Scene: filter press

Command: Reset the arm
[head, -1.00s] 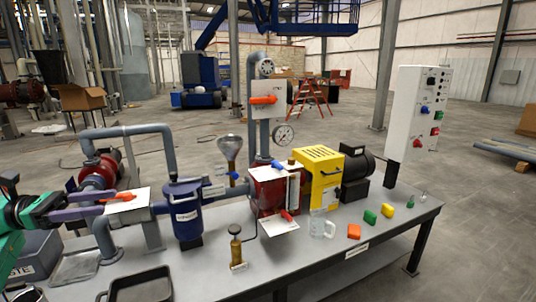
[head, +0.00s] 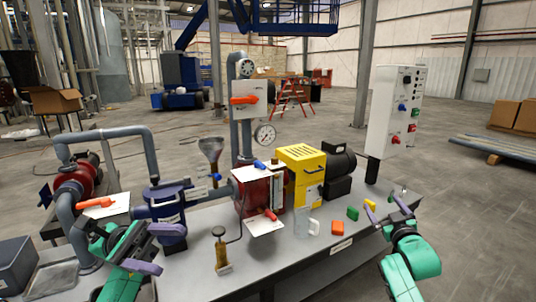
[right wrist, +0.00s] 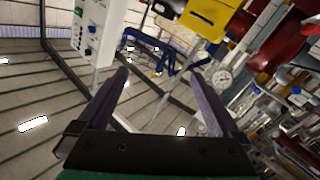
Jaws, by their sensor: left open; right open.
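My left gripper (head: 122,246) is at the lower left in the head view, in front of the blue filter housing (head: 166,207). Its purple fingers are apart, with nothing seen between them. My right gripper (head: 386,210) is at the right, over the front right edge of the bench, with its fingers spread and empty. In the right wrist view its two purple fingers (right wrist: 165,100) stand wide apart with nothing held. Part of the bench front is hidden behind my left arm.
The grey bench (head: 290,258) carries a red pump (head: 258,190), a yellow guard (head: 302,170), a clear jug (head: 302,222) and orange, green and yellow blocks (head: 338,228). A white control box (head: 394,112) stands at the right. A grey bin (head: 14,262) is at the far left.

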